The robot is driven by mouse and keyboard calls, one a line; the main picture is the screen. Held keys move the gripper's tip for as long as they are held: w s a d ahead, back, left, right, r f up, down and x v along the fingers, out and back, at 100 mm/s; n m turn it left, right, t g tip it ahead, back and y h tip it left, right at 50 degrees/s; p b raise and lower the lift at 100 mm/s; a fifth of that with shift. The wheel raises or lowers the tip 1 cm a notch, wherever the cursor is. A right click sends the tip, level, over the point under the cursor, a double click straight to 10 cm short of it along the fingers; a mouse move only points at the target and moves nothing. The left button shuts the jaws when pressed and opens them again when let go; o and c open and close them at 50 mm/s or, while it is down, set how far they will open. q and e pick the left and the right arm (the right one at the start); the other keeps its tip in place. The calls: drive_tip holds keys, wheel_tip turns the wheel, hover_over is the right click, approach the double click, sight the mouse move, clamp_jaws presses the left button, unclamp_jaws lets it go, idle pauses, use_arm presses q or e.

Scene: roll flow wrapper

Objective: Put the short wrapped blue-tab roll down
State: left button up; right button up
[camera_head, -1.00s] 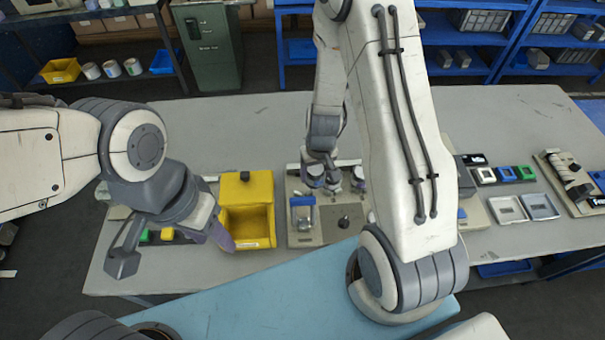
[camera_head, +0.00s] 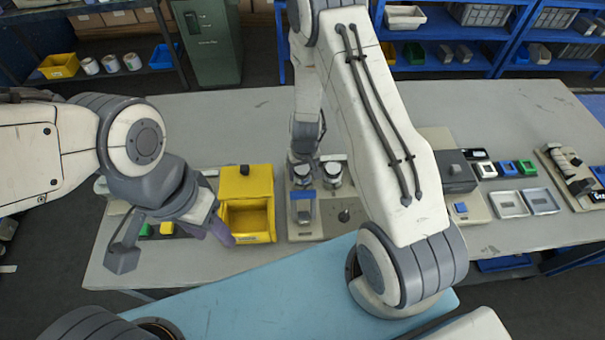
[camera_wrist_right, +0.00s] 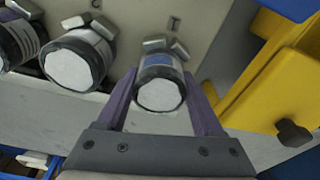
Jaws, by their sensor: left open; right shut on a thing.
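The short wrapped roll (camera_wrist_right: 160,88) has a white round end, a dark side and a blue band in the right wrist view. My right gripper (camera_wrist_right: 159,100) is shut on it, with one purple finger on each side. The roll is over the metal pieces beside the letter T on the pale panel (camera_wrist_right: 135,20); I cannot tell whether it rests there. In the head view my right gripper (camera_head: 304,165) is largely hidden by its wrist, left of the panel's middle. My left gripper (camera_head: 172,240) is open and empty, left of the yellow bin.
Two similar rolls, one in the middle (camera_wrist_right: 78,60) and one at the edge (camera_wrist_right: 18,42), stand alongside in the right wrist view. The yellow bin (camera_head: 247,222) is close on the panel's left. Small trays (camera_head: 508,205) lie at the right; the back of the table is clear.

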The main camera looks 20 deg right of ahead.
drive_tip(key=shift+f, duration=0.1)
drive_tip(key=o, duration=1.5)
